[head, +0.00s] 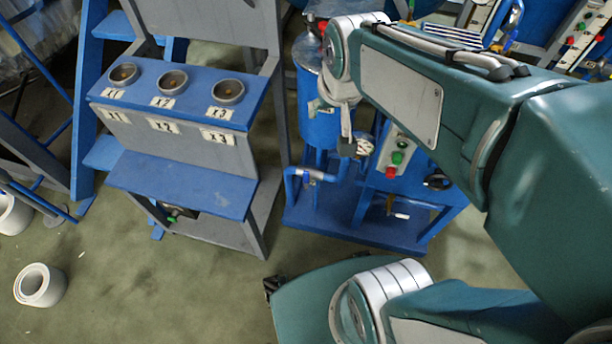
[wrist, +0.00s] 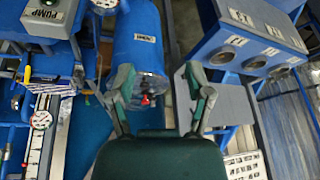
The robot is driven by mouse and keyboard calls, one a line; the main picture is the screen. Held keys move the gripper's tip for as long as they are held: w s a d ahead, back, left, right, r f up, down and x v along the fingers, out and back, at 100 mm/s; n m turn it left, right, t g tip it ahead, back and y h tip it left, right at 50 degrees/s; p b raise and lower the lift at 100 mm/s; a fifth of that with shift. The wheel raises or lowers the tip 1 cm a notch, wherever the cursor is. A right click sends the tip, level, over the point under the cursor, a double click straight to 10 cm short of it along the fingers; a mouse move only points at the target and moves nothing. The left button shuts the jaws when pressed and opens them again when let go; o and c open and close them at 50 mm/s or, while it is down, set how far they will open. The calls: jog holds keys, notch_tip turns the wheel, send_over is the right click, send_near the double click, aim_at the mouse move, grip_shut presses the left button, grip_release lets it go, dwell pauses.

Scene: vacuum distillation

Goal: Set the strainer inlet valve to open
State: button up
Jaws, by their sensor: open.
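My gripper (wrist: 157,76) is open, with its two fingers spread and nothing seen between the tips. In the wrist view, a blue cylindrical vessel (wrist: 139,35) with a small unreadable label lies beyond the fingers. A small red part (wrist: 147,99) shows at its end, in line with the gap between the fingers; I cannot tell whether it is the strainer inlet valve. In the head view, the blue vessel (head: 318,124) stands on a blue skid, partly behind my arm. A valve handle marked as the strainer inlet cannot be made out, so its position is unclear.
A blue-grey stand (head: 182,190) with several round cups is left of the skid (head: 350,226). A box with green and red buttons (head: 398,158) and a gauge (head: 364,146) sit close to my arm.

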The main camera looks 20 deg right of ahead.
jog(key=w+f+m+g, duration=0.1)
jog(key=w+f, duration=0.6)
jog(key=w, duration=0.1)
jog(key=m+g, duration=0.2)
jog(key=m, duration=0.1)
send_over(306, 172)
notch_tip(306, 172, down, 20)
jog(key=shift+m+g, duration=0.3)
jog(key=shift+g, duration=0.4)
notch_tip(306, 172, down, 11)
jog(key=shift+w+f, duration=0.1)
jog(key=shift+f, duration=0.05)
notch_tip(306, 172, down, 12)
jog(key=shift+r, duration=0.2)
grip_shut()
